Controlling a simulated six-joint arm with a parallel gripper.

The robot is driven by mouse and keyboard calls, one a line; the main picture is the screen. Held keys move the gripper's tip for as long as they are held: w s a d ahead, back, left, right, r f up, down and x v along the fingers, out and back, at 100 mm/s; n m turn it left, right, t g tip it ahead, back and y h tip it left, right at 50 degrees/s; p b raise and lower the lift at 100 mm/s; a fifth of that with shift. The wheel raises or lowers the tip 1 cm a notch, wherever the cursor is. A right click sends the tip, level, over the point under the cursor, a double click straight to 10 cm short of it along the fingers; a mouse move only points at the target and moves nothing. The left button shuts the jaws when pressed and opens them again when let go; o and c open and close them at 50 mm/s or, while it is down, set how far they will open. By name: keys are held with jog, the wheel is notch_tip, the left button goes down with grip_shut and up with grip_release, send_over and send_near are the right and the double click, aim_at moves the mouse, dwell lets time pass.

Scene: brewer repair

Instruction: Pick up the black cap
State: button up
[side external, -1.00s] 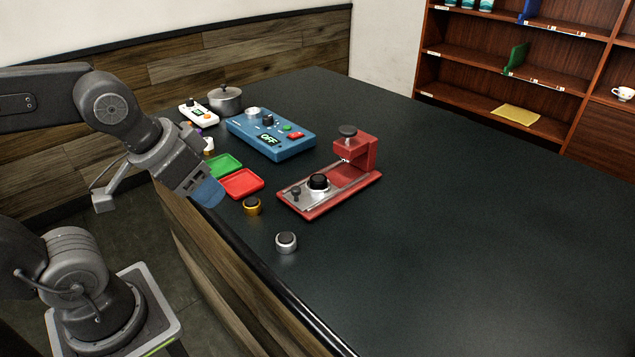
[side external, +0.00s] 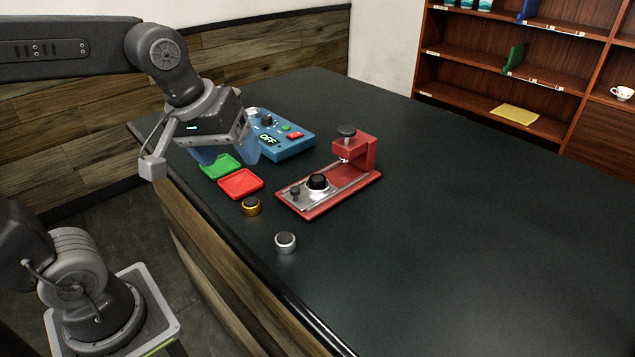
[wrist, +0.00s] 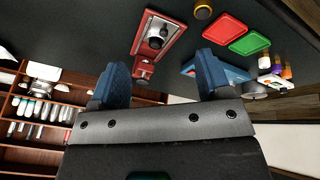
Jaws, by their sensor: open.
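A black cap (side external: 318,181) sits on the metal plate at the front of the red brewer press (side external: 368,152). In the wrist view the red press (wrist: 148,48) is upside down at the upper middle, with a black and white round part on it. My gripper (side external: 226,155) is in the air above the green and red trays, left of the press and well apart from the cap. Its blue fingers also show spread in the wrist view (wrist: 162,78), with nothing between them.
A green tray (side external: 221,167) and a red tray (side external: 240,183) lie near the table's left edge. A blue control box (side external: 290,145) stands behind them. A gold-ringed knob (side external: 251,206) and a silver-ringed knob (side external: 285,243) stand in front. The table's right side is clear.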

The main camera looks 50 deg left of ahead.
jog(key=w+r+n+g, duration=0.1)
jog(key=w+n, duration=0.4)
jog(key=n+g, duration=0.3)
jog(key=n, duration=1.7)
send_over(317, 178)
jog(key=f, duration=1.3)
jog(key=shift+w+d+f, duration=0.1)
jog(key=shift+d+f, duration=0.15)
jog(key=shift+d, duration=0.1)
jog(key=shift+a+f, duration=0.15)
jog(key=shift+f, duration=1.2)
jog(key=shift+a+f, duration=0.15)
jog(key=shift+f, duration=1.15)
jog(key=shift+c, duration=0.4)
jog(key=c, duration=1.1)
jog(key=shift+o, duration=0.2)
jog(key=shift+r, duration=0.1)
